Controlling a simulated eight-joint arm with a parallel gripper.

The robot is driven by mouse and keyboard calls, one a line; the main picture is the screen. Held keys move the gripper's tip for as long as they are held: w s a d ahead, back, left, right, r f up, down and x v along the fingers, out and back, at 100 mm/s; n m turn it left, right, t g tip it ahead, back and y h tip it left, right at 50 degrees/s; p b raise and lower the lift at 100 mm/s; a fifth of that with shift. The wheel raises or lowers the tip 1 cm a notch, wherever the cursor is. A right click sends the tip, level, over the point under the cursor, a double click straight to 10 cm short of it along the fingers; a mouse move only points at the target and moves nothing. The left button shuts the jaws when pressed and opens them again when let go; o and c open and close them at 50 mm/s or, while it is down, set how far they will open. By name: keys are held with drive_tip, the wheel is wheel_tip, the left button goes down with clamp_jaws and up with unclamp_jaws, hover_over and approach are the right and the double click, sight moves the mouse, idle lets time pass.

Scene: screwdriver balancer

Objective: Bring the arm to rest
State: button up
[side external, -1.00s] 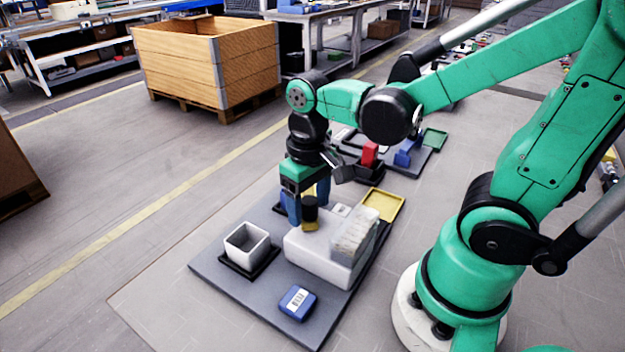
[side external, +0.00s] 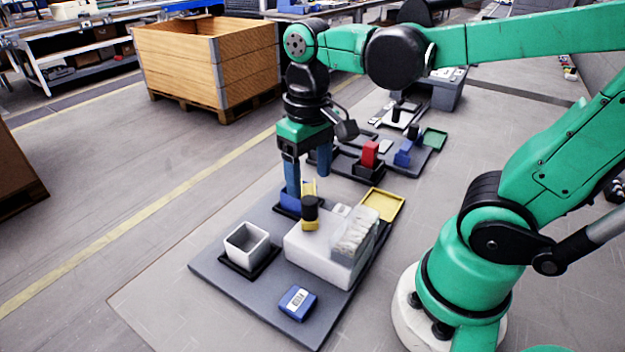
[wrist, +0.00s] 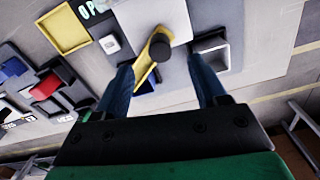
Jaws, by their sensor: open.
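My gripper (side external: 308,182) hangs above the grey mat with its two blue fingers spread apart and nothing between them. In the wrist view the open fingers (wrist: 165,85) frame a yellow tool with a black end (wrist: 160,50). In the side view this yellow and black tool (side external: 310,212) stands at the back edge of the white block (side external: 305,250), below the fingertips. Its lower part is partly hidden.
Red (side external: 370,153) and blue (side external: 404,153) items stand farther back. A wooden crate (side external: 190,65) is at back left.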

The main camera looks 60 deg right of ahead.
drive_tip(key=t, duration=0.1)
drive_tip(key=w+t, duration=0.1)
drive_tip(key=shift+a+f+n+t, duration=0.1)
drive_tip(key=shift+f+n+t, duration=0.2)
drive_tip(key=shift+n, duration=0.1)
drive_tip(key=shift+w+t, duration=0.45)
drive_tip(key=shift+t, duration=0.45)
drive_tip(key=t, duration=0.1)
drive_tip(key=w+n+t, duration=0.1)
drive_tip(key=shift+w+a+r+t, duration=0.15)
drive_tip(key=shift+t, duration=0.25)
